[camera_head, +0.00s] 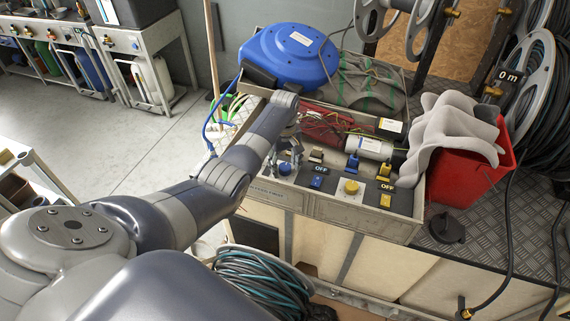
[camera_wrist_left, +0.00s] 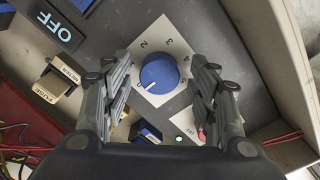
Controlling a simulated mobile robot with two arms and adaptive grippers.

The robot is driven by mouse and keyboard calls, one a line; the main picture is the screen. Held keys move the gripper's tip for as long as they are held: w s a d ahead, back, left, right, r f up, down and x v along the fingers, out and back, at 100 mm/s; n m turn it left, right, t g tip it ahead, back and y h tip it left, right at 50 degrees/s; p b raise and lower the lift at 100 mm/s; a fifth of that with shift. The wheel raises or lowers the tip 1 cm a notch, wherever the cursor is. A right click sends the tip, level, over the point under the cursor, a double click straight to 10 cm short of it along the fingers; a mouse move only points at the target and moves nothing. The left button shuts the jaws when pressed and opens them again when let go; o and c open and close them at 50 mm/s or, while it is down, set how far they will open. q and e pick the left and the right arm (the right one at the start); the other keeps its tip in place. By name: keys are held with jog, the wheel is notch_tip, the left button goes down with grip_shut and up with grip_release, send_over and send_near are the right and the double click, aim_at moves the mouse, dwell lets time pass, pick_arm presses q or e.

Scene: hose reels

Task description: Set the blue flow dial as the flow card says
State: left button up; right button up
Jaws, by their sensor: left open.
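The blue flow dial (camera_wrist_left: 160,73) is a round knob on a white square plate in the left wrist view. The plate carries printed numbers; 2, 3 and 4 can be read. A short white mark on the dial points to the lower left of that view. My left gripper (camera_wrist_left: 161,92) is open, with one finger on each side of the dial and gaps between. In the head view the dial (camera_head: 285,168) sits at the panel's left end, beside the left gripper (camera_head: 287,158). No readable flow card shows. My right gripper is not in view.
A green light (camera_wrist_left: 180,139) is near the dial. A red bin (camera_head: 470,178) with grey cloth and a blue reel (camera_head: 289,56) stand around the panel.

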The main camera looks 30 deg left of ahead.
pick_arm(q)
jog(key=shift+c, duration=0.3)
jog(key=c, duration=0.9)
jog(key=shift+c, duration=0.5)
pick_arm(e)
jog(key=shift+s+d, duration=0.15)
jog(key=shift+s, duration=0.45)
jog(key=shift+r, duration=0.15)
